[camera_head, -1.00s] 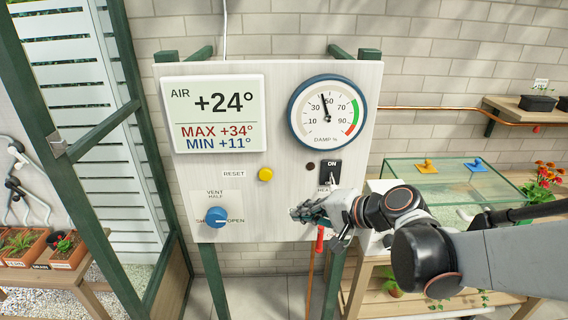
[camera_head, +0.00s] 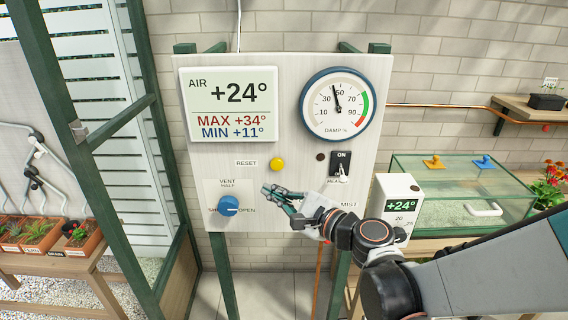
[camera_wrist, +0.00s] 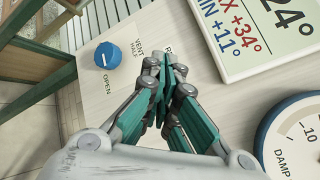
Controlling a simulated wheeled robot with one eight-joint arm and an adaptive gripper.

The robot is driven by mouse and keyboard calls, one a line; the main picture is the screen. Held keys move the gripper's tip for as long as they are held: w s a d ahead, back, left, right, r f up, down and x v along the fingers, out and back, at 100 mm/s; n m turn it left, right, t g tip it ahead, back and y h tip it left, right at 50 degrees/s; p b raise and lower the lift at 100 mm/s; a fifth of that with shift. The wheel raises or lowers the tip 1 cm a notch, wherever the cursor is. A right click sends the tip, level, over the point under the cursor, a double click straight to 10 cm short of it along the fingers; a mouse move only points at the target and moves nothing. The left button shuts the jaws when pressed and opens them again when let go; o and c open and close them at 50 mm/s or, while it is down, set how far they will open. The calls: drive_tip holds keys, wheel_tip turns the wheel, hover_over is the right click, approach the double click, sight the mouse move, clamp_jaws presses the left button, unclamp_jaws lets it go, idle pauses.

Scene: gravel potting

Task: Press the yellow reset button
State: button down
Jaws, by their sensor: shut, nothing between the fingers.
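The yellow reset button (camera_head: 277,164) is a small round knob on the pale panel (camera_head: 300,205), right of the RESET label (camera_head: 246,163) and below the air display. My gripper (camera_head: 266,190) is shut and empty, in front of the panel. In the head view its fingertips appear just below and slightly left of the button. In the wrist view my gripper (camera_wrist: 168,66) points at the panel and covers most of the RESET label; the button is hidden there. I cannot tell how far the fingertips are from the panel.
The blue vent knob (camera_head: 228,206) sits left of my gripper; it also shows in the wrist view (camera_wrist: 108,55). The air display (camera_head: 229,104) and damp dial (camera_head: 336,104) are above. The ON switch (camera_head: 340,164) is to the right. A glass tank (camera_head: 462,185) stands farther right.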

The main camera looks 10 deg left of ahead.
sight(277, 168)
drive_tip(key=shift+w, duration=0.1)
drive_tip(key=shift+w+a, duration=0.35)
drive_tip(key=shift+w, duration=1.05)
drive_tip(key=shift+w+a, duration=0.35)
drive_tip(key=shift+w, duration=1.05)
drive_tip(key=shift+w+a, duration=0.35)
drive_tip(key=shift+w, duration=1.05)
drive_tip(key=shift+w, duration=0.15)
drive_tip(key=shift+w, duration=0.25)
drive_tip(key=shift+w+a, duration=0.2)
drive_tip(key=shift+w, duration=0.4)
drive_tip(key=shift+s, duration=0.15)
drive_tip(key=shift+s+d, duration=0.25)
drive_tip(key=shift+s, duration=0.6)
